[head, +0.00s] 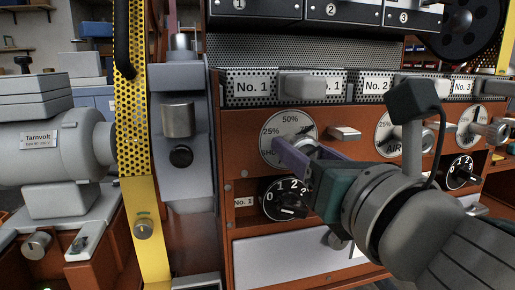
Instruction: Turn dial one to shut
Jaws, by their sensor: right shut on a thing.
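Dial one (274,138) is a round white plate on the rust-red panel, marked 25%, 50% and a partly covered SHUT at lower left. Its dark pointer (308,131) is toward the upper right, past 50%. My right gripper (295,151) reaches in from the lower right, with purple fingers and a teal body. It is shut on the knob of dial one (304,144), and its fingers hide most of that knob and the lower right of the plate. My left gripper is not in view.
Below is a black numbered knob (287,199). A metal handle (344,132) juts out just right of dial one. A yellow perforated guard (133,150) and a grey motor (52,150) are left.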

